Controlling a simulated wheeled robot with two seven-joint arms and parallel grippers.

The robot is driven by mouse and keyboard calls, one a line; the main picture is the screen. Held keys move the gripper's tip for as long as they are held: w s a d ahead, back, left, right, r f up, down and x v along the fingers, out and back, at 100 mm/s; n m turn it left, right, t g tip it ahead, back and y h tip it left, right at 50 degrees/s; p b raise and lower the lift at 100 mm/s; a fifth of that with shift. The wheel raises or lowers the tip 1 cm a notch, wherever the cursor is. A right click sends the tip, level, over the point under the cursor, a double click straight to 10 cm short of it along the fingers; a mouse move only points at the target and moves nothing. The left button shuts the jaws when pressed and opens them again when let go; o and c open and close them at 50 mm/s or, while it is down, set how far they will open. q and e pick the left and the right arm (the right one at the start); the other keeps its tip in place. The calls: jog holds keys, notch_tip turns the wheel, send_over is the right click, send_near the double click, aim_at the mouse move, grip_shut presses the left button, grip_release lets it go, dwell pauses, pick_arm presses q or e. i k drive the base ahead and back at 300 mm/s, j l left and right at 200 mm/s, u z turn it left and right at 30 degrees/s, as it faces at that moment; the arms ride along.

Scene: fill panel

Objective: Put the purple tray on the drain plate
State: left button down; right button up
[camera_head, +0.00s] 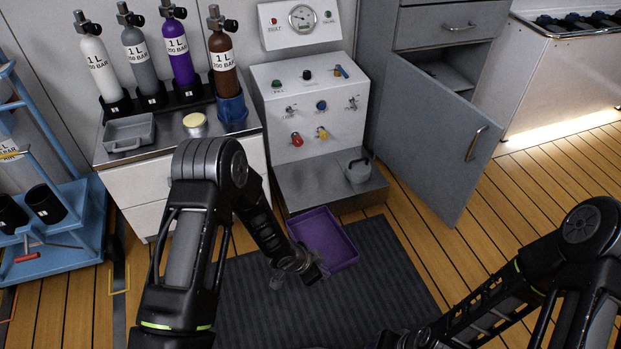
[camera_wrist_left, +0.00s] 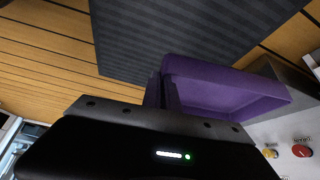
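The purple tray (camera_head: 323,240) is in front of the grey drain plate (camera_head: 305,187), over the dark mat. My left gripper (camera_head: 308,268) is at the tray's near left edge and appears shut on its rim; the fingertips are largely hidden. In the left wrist view the tray (camera_wrist_left: 215,88) is right beyond the gripper body, with its inside showing. The drain plate lies at the foot of the white valve panel.
A small grey pot (camera_head: 357,170) with a dark handle stands at the drain plate's right side; the plate's left and middle are clear. An open grey cabinet door (camera_head: 432,130) juts out at right. The white valve panel (camera_head: 312,105) rises behind the plate.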

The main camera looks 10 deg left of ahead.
aim_at(317, 180)
jog(key=i+j, duration=0.1)
jog(key=i, duration=0.45)
jog(key=i+j, duration=0.1)
jog(key=i, duration=0.45)
jog(key=i+l, duration=0.1)
jog(key=l, duration=0.1)
